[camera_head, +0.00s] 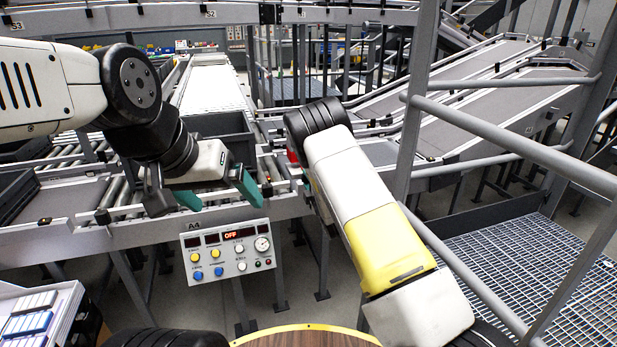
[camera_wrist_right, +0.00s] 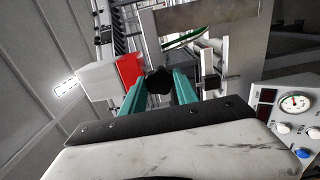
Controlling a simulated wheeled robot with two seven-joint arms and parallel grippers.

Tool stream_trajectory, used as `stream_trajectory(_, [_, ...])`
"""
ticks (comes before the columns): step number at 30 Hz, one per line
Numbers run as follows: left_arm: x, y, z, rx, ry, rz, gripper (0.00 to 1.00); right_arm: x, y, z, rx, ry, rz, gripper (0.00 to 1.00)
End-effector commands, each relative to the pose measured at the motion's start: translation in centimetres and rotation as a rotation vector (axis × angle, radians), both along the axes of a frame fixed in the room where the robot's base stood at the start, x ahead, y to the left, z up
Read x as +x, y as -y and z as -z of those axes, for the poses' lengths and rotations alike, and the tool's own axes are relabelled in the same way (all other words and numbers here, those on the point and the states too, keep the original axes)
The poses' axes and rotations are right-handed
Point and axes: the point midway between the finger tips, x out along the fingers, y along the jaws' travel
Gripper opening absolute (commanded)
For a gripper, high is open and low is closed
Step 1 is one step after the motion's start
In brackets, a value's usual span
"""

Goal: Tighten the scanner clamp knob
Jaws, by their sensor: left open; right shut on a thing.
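A black lobed knob (camera_wrist_right: 157,77) shows in the right wrist view. My right gripper (camera_wrist_right: 158,92) is shut on it, with a teal finger on each side. Beside it on the left is a light grey box (camera_wrist_right: 97,80) with a red part (camera_wrist_right: 130,68), which looks like the scanner. In the head view my right arm covers the knob and the right gripper; only a little red (camera_head: 292,157) shows at the arm's edge. My left gripper (camera_head: 217,198) is open and empty, its teal fingers apart above the conveyor's front rail.
A control panel (camera_head: 229,252) marked A4, its display reading OFF, hangs on the conveyor front below my left gripper. A dark grey tote (camera_head: 222,128) sits on the rollers. Grey railings (camera_head: 412,110) stand close right of my right arm. A bin (camera_head: 38,312) is at lower left.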

Motion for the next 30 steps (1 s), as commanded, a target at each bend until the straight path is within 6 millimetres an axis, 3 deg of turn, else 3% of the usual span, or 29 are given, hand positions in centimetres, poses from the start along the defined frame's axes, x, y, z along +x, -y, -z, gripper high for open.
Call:
stream_trajectory(8, [0.0,0.0,0.0,0.000,0.000,0.000,0.91,-0.1,0.0,0.2,-0.003,-0.003,0.000,0.00])
stream_trajectory(9, [0.0,0.0,0.0,0.000,0.000,0.000,0.91,-0.1,0.0,0.2,-0.003,-0.003,0.000,0.38])
stream_trajectory(12, [0.0,0.0,0.0,0.000,0.000,0.000,0.91,-0.1,0.0,0.2,-0.002,-0.003,0.000,0.57])
stream_trajectory(23, [0.0,0.0,0.0,0.000,0.000,0.000,0.91,-0.3,0.1,0.1,-0.001,-0.002,0.000,0.57])
stream_trajectory(30, [0.0,0.0,0.0,0.000,0.000,0.000,0.91,-3.6,1.2,0.1,-0.001,-0.004,0.000,0.57])
